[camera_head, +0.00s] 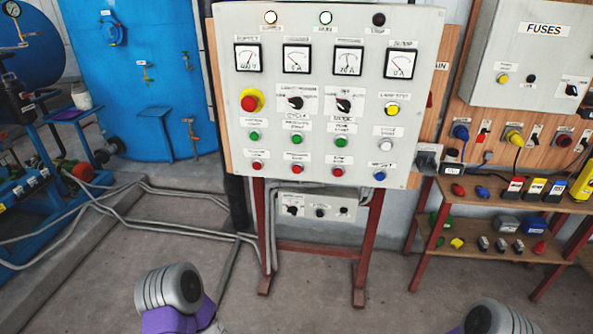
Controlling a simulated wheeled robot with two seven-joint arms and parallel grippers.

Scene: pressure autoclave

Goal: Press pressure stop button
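A light grey control panel (320,100) stands upright on red legs in the middle of the view. Its bottom row holds a left red button (257,166), a middle red button (297,168), a right red button (338,171) and a blue button (380,176). The small label (298,157) above the middle red button seems to read pressure stop, but it is blurred. Green buttons sit in the row above. Only rounded grey and purple parts of my arms show at the bottom edge, well below and apart from the panel. Neither gripper is in view.
A red mushroom button (250,102) on yellow sits at the panel's left. A fuse box (530,50) and a wooden shelf (510,197) with plugs stand at the right. Blue tanks (130,70) and floor pipes lie left. The floor (330,310) before the panel is clear.

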